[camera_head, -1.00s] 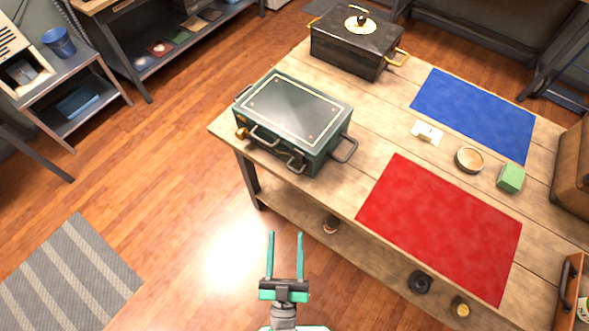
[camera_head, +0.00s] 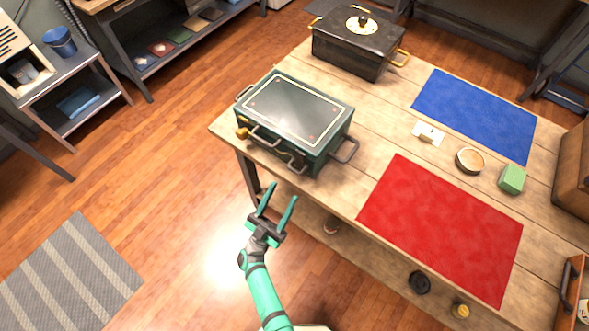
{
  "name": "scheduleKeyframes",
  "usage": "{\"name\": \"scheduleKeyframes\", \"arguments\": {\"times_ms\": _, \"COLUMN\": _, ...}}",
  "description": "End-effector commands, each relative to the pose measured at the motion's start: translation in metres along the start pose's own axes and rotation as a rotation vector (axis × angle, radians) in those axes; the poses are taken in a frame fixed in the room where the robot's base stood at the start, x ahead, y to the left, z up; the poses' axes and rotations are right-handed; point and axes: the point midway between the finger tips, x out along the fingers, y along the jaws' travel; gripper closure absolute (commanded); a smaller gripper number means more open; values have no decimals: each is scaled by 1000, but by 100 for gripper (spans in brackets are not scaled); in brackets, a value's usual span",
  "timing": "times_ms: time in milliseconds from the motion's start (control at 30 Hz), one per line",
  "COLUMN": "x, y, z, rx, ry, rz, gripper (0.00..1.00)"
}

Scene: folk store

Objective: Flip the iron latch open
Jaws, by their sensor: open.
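A dark green metal case (camera_head: 295,110) with a cream border line on its lid sits shut at the table's near left corner. Its front carries dark iron bar fittings; one iron piece, perhaps the latch (camera_head: 297,163), hangs at the front right, but which fitting is the latch is hard to tell. A brass-coloured piece (camera_head: 242,133) shows at the front left. A side handle (camera_head: 346,151) sticks out at the right. My gripper (camera_head: 279,196) is open and empty, in front of and below the case, apart from it, its two teal fingers pointing up toward the case front.
The wooden table (camera_head: 375,135) bears a red mat (camera_head: 440,228), a blue mat (camera_head: 475,112), a white switch plate (camera_head: 427,134), a round tin (camera_head: 470,160), a green block (camera_head: 512,179) and a black lidded pot (camera_head: 352,50). A lower shelf runs under the tabletop.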

Motion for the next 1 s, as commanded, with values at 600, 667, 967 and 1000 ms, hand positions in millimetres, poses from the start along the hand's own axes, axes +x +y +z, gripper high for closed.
{"name": "scheduleKeyframes", "arguments": {"times_ms": 600, "x": 91, "y": 1, "z": 0, "rx": 1, "ry": 0, "rz": -1, "gripper": 49}}
{"name": "scheduleKeyframes", "arguments": {"times_ms": 667, "x": 94, "y": 1, "z": 0, "rx": 1, "ry": 0, "rz": -1, "gripper": 49}}
{"name": "scheduleKeyframes", "arguments": {"times_ms": 967, "x": 97, "y": 0, "z": 0, "rx": 1, "ry": 0, "rz": -2, "gripper": 49}}
{"name": "scheduleKeyframes", "arguments": {"times_ms": 1000, "x": 97, "y": 1, "z": 0, "rx": 1, "ry": 0, "rz": -2, "gripper": 49}}
